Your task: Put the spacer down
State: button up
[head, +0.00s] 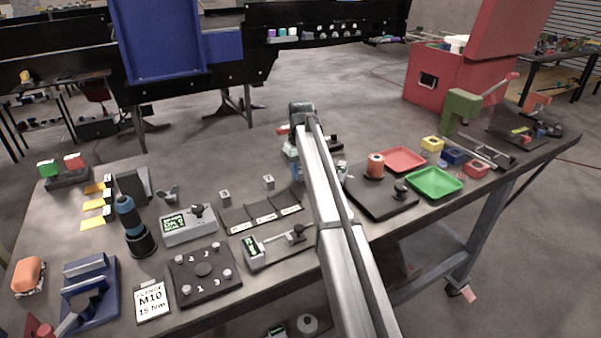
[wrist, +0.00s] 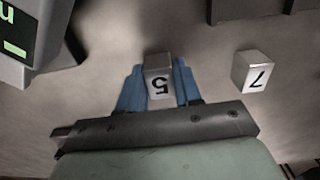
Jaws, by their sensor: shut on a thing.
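My gripper (wrist: 160,88) has blue fingers and is shut on a small grey spacer block marked 5 (wrist: 159,86), one finger at each side. The spacer is upright and close to the table top; I cannot tell whether it touches it. In the head view my gripper (head: 295,172) is low over the back middle of the table, partly behind my arm, and the held spacer cannot be made out there.
The head view shows two such blocks, one (head: 268,181) near my gripper and one (head: 224,197) farther left. A dark sectioned tray (head: 262,211) lies in front. A device with a green display (wrist: 20,40) is close.

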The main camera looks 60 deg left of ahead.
jog(key=shift+f, duration=0.2)
jog(key=shift+f, duration=0.1)
jog(key=o, duration=1.1)
jog(key=shift+c, duration=0.2)
notch_tip(320, 180, up, 12)
jog(key=shift+r, duration=0.15)
